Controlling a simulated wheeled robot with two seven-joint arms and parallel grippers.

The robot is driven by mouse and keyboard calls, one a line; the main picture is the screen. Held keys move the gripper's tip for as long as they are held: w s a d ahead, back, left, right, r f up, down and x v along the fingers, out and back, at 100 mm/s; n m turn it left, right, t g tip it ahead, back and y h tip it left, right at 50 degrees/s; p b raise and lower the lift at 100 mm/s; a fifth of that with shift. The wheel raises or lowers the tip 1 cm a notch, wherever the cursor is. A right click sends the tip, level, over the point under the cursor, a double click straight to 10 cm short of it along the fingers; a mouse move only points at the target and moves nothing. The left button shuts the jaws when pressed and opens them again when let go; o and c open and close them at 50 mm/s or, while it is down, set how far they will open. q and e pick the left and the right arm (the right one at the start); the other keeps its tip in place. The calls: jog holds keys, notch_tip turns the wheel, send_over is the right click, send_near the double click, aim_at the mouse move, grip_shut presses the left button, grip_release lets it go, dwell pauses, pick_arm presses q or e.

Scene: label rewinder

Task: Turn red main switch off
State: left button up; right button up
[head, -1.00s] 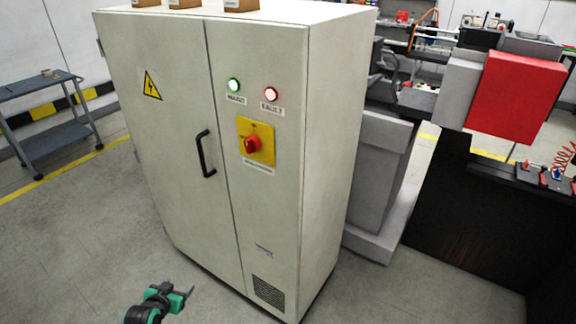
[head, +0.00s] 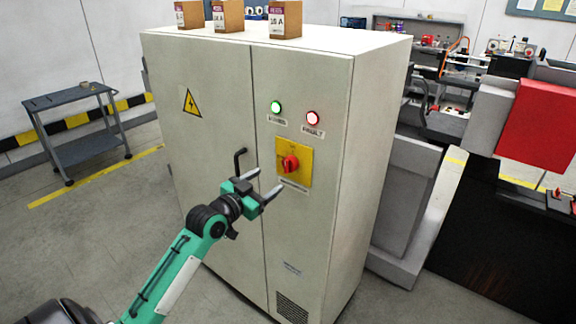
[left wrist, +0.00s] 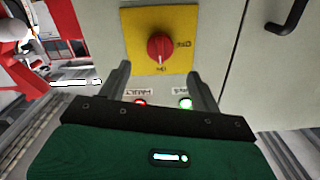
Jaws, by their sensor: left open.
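The red main switch (head: 290,163) is a rotary knob on a yellow plate (head: 304,174) on the front of a pale cabinet (head: 311,238). In the left wrist view the red knob (left wrist: 160,47) shows ahead of the fingers, with ON and OFF marks on the yellow plate; the picture is upside down. My left gripper (head: 265,184) is open and empty, a little left of and below the knob in the head view, apart from it. In the left wrist view its two fingers (left wrist: 160,82) stand either side of the knob's line. My right gripper is not in view.
A black door handle (head: 239,163) is close behind my left gripper. A green lamp (head: 276,107) and a red lamp (head: 312,118) are lit above the switch. Several small boxes (head: 228,15) stand on the cabinet. A grey cart (head: 88,149) is at the left.

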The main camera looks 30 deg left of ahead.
aim_at(285, 168)
pick_arm(q)
jog(key=w, duration=0.2)
jog(key=w+p, duration=0.1)
jog(key=w, duration=0.2)
jog(key=w+p, duration=0.1)
jog(key=w, duration=0.2)
jog(key=shift+w+d+r, duration=0.1)
jog(key=shift+d, duration=0.2)
jog(key=shift+w, duration=0.7)
jog(key=c, duration=1)
jog(key=shift+o, duration=0.2)
